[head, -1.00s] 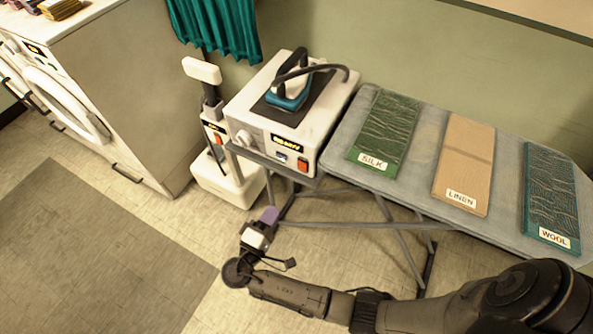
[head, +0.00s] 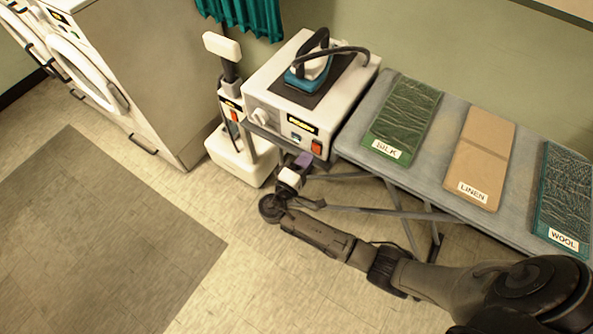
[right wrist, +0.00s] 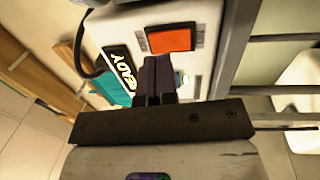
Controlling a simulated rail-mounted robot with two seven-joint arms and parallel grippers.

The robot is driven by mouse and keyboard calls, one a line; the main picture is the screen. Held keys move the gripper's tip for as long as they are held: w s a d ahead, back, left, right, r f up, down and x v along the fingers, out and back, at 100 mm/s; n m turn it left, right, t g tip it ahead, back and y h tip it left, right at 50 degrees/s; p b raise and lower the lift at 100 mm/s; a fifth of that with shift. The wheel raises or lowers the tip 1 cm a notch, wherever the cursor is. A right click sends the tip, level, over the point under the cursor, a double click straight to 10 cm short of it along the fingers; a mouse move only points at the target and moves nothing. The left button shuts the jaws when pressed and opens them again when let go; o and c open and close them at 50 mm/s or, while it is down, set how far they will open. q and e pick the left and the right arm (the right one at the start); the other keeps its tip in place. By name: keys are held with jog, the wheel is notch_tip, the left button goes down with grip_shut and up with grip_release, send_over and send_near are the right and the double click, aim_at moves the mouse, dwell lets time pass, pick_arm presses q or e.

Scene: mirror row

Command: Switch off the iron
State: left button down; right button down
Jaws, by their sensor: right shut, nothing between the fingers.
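The iron (head: 310,70), teal and white with a dark handle, rests on a dark pad on top of its white station (head: 270,85). The station's front has a white knob, a lit display (head: 302,122) and an orange-red switch (head: 316,147). In the right wrist view the switch (right wrist: 170,38) shows large, beside a display reading READY (right wrist: 118,65). My right gripper (head: 303,160) is shut and empty, just in front of and below the switch. In the right wrist view its dark fingertips (right wrist: 157,62) point at the switch's lower edge; contact cannot be told. My left gripper is out of view.
The ironing board (head: 450,130) carries green SILK (head: 405,115), tan LINEN (head: 480,158) and teal WOOL (head: 566,195) cloths. A white upright appliance (head: 240,160) stands left of the station. A washing machine (head: 85,70) is at left. The floor in front is clear.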

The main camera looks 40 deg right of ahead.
aim_at(315, 147)
jog(key=shift+x, duration=1.2)
jog(key=r+y+p, duration=0.1)
jog(key=p, duration=0.1)
jog(key=shift+d+g+p, duration=0.3)
jog(key=shift+g+p, duration=0.1)
jog(key=shift+f+y, duration=0.4)
jog(key=shift+f, duration=0.05)
jog(key=shift+d, duration=0.1)
